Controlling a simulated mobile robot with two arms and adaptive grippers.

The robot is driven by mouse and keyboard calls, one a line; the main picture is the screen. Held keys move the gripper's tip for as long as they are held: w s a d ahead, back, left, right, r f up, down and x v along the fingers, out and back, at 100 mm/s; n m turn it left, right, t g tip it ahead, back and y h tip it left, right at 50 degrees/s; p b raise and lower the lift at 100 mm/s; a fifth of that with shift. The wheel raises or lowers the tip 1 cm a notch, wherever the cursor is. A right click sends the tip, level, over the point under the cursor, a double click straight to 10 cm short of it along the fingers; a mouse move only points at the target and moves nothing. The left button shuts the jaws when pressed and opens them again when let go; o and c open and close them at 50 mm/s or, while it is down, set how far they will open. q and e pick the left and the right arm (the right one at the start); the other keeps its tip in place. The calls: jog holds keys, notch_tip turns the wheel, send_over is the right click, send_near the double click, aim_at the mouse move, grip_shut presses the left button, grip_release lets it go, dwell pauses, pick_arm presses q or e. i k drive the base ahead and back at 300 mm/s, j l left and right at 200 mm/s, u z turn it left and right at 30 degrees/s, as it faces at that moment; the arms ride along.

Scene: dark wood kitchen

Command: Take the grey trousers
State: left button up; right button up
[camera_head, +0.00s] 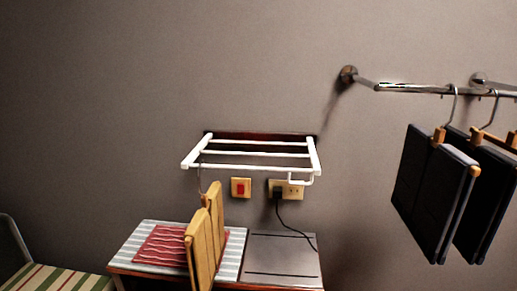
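Two pairs of dark folded trousers hang on wooden hangers from the metal wall rail (410,88) at the right. The front pair (428,195) looks dark grey to near-black, with a paler grey top fold. The rear pair (487,205) is darker, partly hidden behind it and close to the picture's right edge. The dim light leaves it unclear which pair is the grey one. Tan folded trousers (205,245) hang from the white rack (255,154) in the middle. Neither of my grippers is in view.
Below the rack stands a low table with a striped cloth (158,228), a red patterned cloth (166,247) and a flat grey item (281,258). A plugged-in cord (290,226) hangs from the wall socket (294,190). A striped-seat chair (50,280) is at lower left.

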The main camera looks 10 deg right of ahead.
aim_at(435, 180)
jog(key=z, duration=1.45)
